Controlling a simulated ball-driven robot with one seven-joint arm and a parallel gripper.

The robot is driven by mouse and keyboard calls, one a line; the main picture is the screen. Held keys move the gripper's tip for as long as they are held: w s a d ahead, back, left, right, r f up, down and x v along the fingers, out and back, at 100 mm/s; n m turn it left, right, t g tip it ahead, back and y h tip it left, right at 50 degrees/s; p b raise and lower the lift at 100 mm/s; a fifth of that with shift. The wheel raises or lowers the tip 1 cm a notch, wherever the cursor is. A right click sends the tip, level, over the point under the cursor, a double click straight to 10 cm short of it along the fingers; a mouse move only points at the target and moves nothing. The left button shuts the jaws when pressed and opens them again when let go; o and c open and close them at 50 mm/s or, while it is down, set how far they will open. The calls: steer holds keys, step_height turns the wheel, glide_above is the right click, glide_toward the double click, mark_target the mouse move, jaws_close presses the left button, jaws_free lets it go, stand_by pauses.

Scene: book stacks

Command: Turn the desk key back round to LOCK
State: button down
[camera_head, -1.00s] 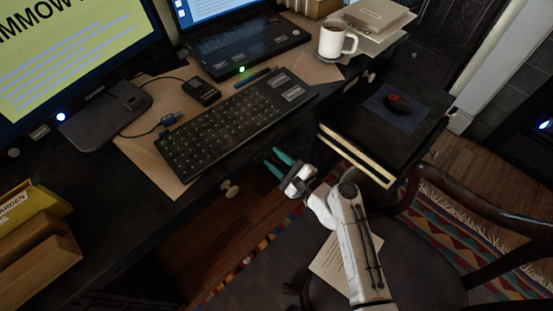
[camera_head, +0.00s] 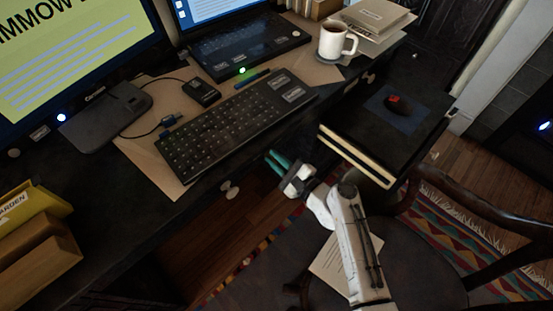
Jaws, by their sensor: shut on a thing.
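My gripper (camera_head: 275,158), with teal fingertips, is at the desk's front edge just below the right part of the keyboard. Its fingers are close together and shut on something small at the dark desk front. The desk key itself is hidden between the fingertips, and I cannot make out its angle or any LOCK marking. The dark desk (camera_head: 105,232) runs diagonally across the view, with a pale round knob (camera_head: 230,190) on its front, to the left of my gripper.
A black keyboard (camera_head: 225,125) lies above my gripper on the desk. A pull-out board with a red and black mouse (camera_head: 403,106) juts out to the right. A wooden chair (camera_head: 480,210) stands close to my arm. A white mug (camera_head: 333,42) stands at the back.

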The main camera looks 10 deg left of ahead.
steer(key=m+p, duration=0.1)
steer(key=m, duration=0.2)
steer(key=shift+m, duration=0.4)
steer(key=m+p, duration=0.2)
steer(key=m, duration=0.2)
steer(key=shift+s+m, duration=0.1)
steer(key=shift+m, duration=0.2)
steer(key=m+p, duration=0.1)
steer(key=m, duration=0.3)
steer(key=shift+p, duration=0.4)
steer(key=shift+m+p, duration=0.55)
steer(key=shift+m, duration=1.15)
steer(key=c, duration=1.2)
jaws_free()
steer(key=shift+c, duration=0.2)
